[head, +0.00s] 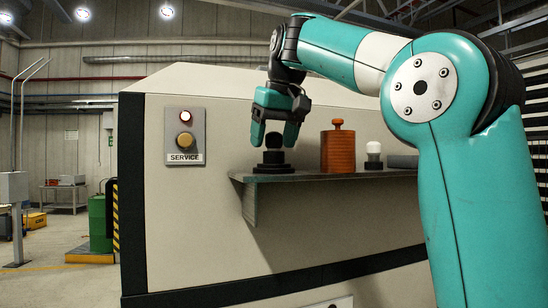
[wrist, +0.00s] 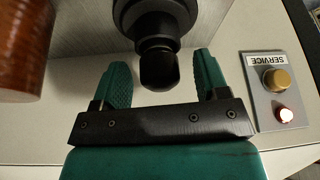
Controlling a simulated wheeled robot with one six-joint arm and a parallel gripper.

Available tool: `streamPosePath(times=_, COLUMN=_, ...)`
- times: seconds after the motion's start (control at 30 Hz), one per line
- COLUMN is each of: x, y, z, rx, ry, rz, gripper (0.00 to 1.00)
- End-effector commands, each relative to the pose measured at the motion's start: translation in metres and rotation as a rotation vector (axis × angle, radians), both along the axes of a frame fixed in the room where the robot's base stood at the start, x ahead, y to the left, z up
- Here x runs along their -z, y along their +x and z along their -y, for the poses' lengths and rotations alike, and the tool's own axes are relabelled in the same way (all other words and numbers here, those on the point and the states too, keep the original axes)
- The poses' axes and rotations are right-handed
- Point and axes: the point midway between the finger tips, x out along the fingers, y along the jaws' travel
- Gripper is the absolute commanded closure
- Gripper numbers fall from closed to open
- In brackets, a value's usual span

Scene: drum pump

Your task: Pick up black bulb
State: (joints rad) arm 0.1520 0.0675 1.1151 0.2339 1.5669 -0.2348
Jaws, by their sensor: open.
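The black bulb (head: 273,141) stands upright in a black stepped base (head: 273,162) at the left end of a grey shelf (head: 325,178). My gripper (head: 273,138) points down over it with its jaws open. In the head view one finger is on each side of the bulb's top. In the wrist view the bulb (wrist: 158,68) shows in the gap between the two teal fingers of my gripper (wrist: 162,80), with visible space on both sides. The fingers do not appear to touch it.
An orange-brown canister (head: 338,150) stands right of the bulb on the shelf, close by in the wrist view (wrist: 22,45). Further right are a white-topped bulb (head: 373,150) and a grey block (head: 403,161). A SERVICE panel (head: 185,136) is on the wall left.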

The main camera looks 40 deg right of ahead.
Motion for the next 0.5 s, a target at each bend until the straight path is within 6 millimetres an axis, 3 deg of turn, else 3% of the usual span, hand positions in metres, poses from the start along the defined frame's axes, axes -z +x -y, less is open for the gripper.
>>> streamPosePath(times=0.13, x=-0.0019, y=-0.0002, z=-0.0001, rx=0.0, ry=0.0, rz=0.001, gripper=0.35)
streamPosePath(times=0.37, x=-0.0019, y=-0.0004, z=-0.0001, rx=0.0, ry=0.0, rz=0.0, gripper=0.85)
streamPosePath(times=0.5, x=-0.002, y=-0.0005, z=-0.0001, rx=0.0, ry=0.0, rz=0.001, gripper=0.86)
